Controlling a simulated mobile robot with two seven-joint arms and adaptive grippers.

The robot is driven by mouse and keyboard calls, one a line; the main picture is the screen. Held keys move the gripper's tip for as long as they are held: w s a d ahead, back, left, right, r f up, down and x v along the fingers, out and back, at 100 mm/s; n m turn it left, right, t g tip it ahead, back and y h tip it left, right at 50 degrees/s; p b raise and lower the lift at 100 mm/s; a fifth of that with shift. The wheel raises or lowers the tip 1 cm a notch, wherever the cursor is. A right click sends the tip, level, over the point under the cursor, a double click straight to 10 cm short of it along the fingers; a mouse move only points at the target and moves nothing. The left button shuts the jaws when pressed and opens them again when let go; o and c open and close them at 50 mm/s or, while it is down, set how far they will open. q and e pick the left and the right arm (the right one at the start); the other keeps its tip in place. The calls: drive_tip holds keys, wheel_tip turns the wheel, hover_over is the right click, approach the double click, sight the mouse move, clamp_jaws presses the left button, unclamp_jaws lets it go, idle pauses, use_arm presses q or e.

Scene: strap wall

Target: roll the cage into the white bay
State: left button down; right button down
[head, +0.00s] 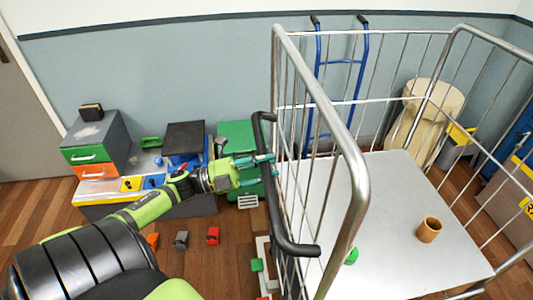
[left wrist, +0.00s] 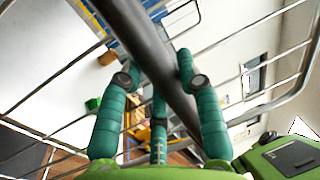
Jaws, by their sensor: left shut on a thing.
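The cage (head: 362,190) is a silver wire-sided trolley with a pale flat deck (head: 390,190), filling the right half of the head view. A black handle (head: 278,218) runs along its near left side and crosses the left wrist view (left wrist: 145,40). My left gripper (head: 266,165), green with teal fingers, is shut on this handle; in the wrist view its fingers (left wrist: 160,68) lie on both sides of the bar. A whitish strip (head: 262,250) shows on the floor beside the cage; I cannot tell whether it marks the white bay. My right gripper is out of view.
A brown cup (head: 429,230) stands on the deck. Behind the cage are a blue hand truck (head: 318,70) and a beige bundle (head: 425,118). Drawer units (head: 93,145) and a green box (head: 237,135) stand along the wall. Small red (head: 213,236) and orange blocks lie on the wooden floor.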

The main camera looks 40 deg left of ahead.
use_arm(q)
drive_tip(key=c, duration=0.8)
unclamp_jaws()
drive_tip(key=shift+s+a, duration=0.2)
drive_tip(key=v, duration=1.2)
drive_tip(key=shift+f, duration=0.1)
